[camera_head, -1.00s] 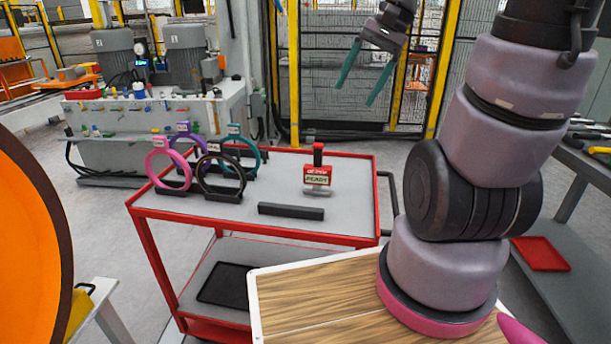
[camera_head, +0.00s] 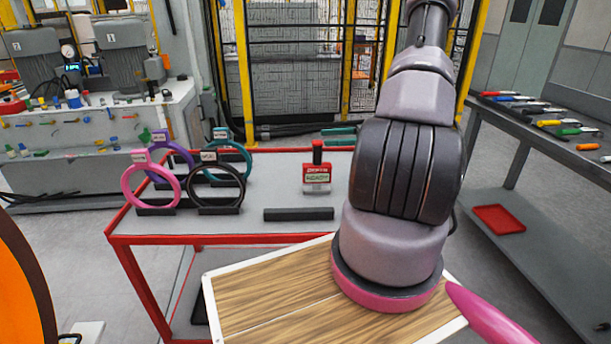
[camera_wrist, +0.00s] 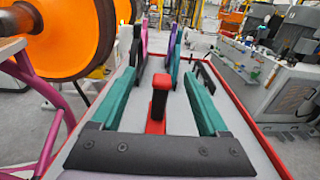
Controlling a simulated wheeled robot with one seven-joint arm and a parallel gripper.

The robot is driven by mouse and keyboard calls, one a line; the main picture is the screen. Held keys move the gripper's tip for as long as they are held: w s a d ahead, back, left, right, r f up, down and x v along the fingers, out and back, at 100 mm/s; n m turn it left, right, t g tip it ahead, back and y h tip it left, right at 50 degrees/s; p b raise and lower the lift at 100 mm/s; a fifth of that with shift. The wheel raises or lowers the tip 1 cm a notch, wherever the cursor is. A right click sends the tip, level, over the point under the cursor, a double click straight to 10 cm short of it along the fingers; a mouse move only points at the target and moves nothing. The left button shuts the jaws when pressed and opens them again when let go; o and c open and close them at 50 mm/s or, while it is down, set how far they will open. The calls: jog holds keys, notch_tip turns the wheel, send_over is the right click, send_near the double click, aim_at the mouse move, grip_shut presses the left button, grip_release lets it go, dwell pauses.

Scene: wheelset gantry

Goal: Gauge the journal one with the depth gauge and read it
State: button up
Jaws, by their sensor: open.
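The depth gauge (camera_head: 317,175) stands upright on the grey top of the red cart. It has a black and red handle above a lit display panel whose lower line seems to read READY. My gripper (camera_head: 338,137) is low behind the gauge, its teal fingers pointing left and its body hidden by my arm. An orange wheel (camera_head: 20,290) is cut off at the left edge. It also shows in the wrist view (camera_wrist: 75,35); journal one cannot be identified.
Pink (camera_head: 127,188), purple, black (camera_head: 190,186) and teal rings stand on the cart's left side. A dark bar (camera_head: 298,214) lies in front of the gauge. A tool bench (camera_head: 510,135) with a red tray (camera_head: 498,219) on its lower shelf is at right.

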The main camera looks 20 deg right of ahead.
aim_at(328, 164)
jog(key=shift+w+d+f+m+t, duration=0.15)
jog(key=shift+f+m+t, duration=0.25)
jog(key=shift+f, duration=0.45)
jog(key=f, duration=0.5)
jog(key=a+f, duration=0.1)
jog(key=f, duration=0.1)
jog(key=shift+w+f, duration=0.15)
jog(key=shift+w, duration=0.05)
jog(key=x, duration=0.6)
jog(key=shift+a, duration=0.2)
grip_shut()
